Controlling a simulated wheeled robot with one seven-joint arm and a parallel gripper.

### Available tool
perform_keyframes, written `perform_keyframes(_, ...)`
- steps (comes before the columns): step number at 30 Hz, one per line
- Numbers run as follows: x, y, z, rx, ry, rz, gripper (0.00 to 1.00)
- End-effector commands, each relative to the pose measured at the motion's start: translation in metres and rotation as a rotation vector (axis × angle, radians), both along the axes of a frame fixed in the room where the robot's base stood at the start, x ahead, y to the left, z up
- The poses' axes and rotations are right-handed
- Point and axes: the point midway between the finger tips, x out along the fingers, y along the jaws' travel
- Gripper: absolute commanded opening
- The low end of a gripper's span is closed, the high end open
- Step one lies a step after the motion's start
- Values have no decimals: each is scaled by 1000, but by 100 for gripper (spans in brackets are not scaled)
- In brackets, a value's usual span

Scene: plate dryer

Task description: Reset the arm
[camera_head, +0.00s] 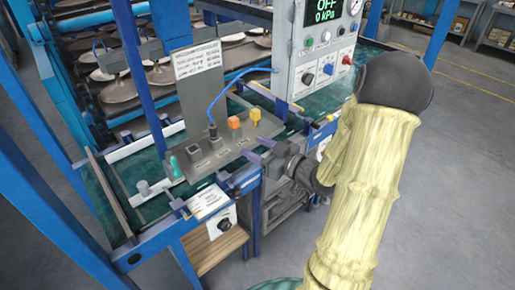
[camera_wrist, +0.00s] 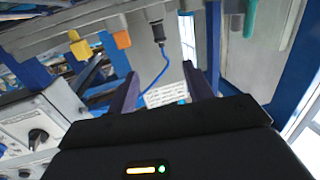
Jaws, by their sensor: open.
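My gripper (camera_head: 250,165) is at the front edge of the grey holder block (camera_head: 222,140), with my arm reaching in from the right. Its two purple fingers are apart with nothing seen between them; they also show in the wrist view (camera_wrist: 160,72). A black plug with a blue cable (camera_head: 213,133) stands upright in the holder, also seen in the wrist view (camera_wrist: 158,32). An orange connector (camera_head: 234,123) and a yellow connector (camera_head: 255,116) stand to its right. A teal piece (camera_head: 175,166) is at the left end. I cannot tell whether a fingertip touches the holder.
A control box (camera_head: 322,50) reading OFF and 0 kPa stands at the back right. Blue posts (camera_head: 140,85) frame the bench. Racks of plates (camera_head: 120,90) fill the back left. Open floor (camera_head: 450,170) lies on the right.

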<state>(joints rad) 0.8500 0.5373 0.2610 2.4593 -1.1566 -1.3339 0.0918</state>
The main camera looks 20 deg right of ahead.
Motion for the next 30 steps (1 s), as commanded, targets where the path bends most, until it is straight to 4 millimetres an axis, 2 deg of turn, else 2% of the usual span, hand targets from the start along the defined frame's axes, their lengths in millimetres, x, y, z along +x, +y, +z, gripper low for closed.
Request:
perform_keyframes(23,1,1,0,-5,5,-2,51)
perform_keyframes(30,13,8,-14,-129,148,-74,51)
